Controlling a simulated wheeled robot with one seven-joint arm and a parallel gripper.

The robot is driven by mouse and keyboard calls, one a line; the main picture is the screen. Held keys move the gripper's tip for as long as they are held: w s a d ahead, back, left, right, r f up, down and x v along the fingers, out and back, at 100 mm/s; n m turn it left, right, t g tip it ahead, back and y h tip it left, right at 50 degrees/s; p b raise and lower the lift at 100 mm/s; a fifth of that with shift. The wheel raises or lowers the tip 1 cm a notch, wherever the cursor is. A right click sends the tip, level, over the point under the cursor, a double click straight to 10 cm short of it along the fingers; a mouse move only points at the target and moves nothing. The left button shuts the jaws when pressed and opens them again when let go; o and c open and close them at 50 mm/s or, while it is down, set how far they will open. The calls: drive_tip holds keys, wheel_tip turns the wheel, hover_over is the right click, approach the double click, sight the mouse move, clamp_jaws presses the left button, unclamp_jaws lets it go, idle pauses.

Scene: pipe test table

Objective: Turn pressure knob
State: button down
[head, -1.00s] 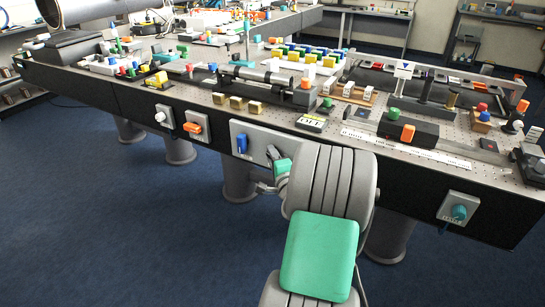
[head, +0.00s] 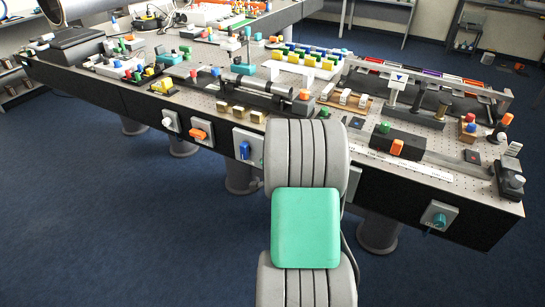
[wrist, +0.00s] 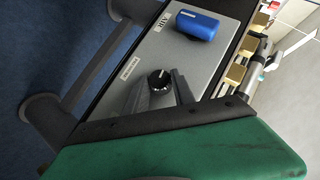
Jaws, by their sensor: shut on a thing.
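The pressure knob (wrist: 159,80) is a small black round knob with a white mark. It sits on a grey panel (wrist: 150,48) on the table's front side, beside a printed label. A blue AIR knob (wrist: 196,25) is on the same panel; it also shows in the head view (head: 244,150). My gripper (wrist: 160,86) is at the pressure knob, its dark fingers shut on it. The green part of my wrist covers the lower wrist view.
Along the table's front are an orange knob (head: 198,134), a white knob (head: 169,122) and, to the right, a teal knob (head: 438,219). Small blocks and optical parts fill the tabletop. Thick grey table legs (head: 378,232) stand below. The blue floor at left is clear.

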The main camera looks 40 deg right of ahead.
drive_tip(key=shift+a+n+g+p, duration=0.1)
drive_tip(key=shift+n+g+p, duration=0.2)
idle(0.4)
drive_tip(key=c, duration=1.1)
unclamp_jaws()
drive_tip(key=shift+o, duration=0.2)
drive_tip(key=shift+r, duration=0.1)
drive_tip(key=v, duration=0.7)
drive_tip(key=shift+s+a+r, duration=0.15)
drive_tip(key=shift+r, duration=0.05)
